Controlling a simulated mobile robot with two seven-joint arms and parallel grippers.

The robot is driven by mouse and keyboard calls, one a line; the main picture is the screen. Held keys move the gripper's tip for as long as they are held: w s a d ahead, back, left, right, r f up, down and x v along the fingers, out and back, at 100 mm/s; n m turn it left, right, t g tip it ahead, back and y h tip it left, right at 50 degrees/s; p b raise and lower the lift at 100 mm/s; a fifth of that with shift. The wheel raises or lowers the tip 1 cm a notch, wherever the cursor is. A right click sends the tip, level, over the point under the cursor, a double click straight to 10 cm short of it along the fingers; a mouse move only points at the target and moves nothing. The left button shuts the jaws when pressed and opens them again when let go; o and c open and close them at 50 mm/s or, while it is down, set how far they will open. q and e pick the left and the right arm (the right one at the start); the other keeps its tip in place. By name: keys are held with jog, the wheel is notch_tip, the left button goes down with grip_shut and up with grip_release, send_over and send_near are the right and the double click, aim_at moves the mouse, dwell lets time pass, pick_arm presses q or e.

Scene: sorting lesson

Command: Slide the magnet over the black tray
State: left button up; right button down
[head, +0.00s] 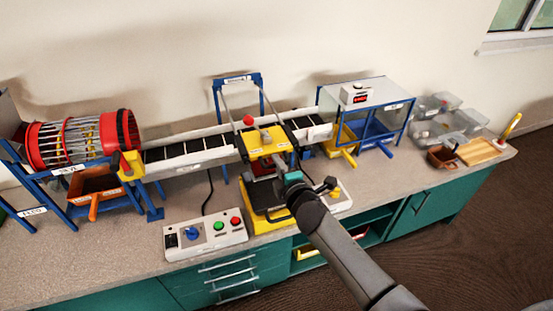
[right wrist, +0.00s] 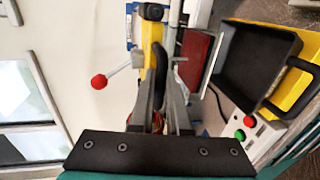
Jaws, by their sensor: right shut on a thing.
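The yellow magnet carriage (head: 262,141) sits on its rails above the conveyor, with a red-knobbed lever on it. It also shows in the right wrist view (right wrist: 152,36), partly hidden by my fingers. My right gripper (head: 287,172) reaches in from the front and is shut on the carriage's handle; the handle itself is mostly hidden between the fingers (right wrist: 163,84). The black tray (right wrist: 253,60) lies in a yellow holder in front of the conveyor, to the right of the carriage in the wrist view. In the head view my arm partly covers the tray. My left gripper is out of view.
A conveyor (head: 190,152) runs behind, between a red drum (head: 75,140) and a clear-walled box (head: 365,110). A control box with buttons (head: 205,235) stands left of the tray holder. Clear bins (head: 440,120) and a wooden tray (head: 480,151) stand at the right.

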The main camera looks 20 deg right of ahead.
jog(key=shift+s+f, duration=0.1)
jog(key=shift+f, duration=0.05)
jog(key=c, duration=1.3)
grip_release()
jog(key=o, duration=0.3)
jog(key=shift+s, duration=0.15)
jog(key=shift+o, duration=0.6)
jog(key=p+v, duration=0.1)
jog(key=v, duration=1.4)
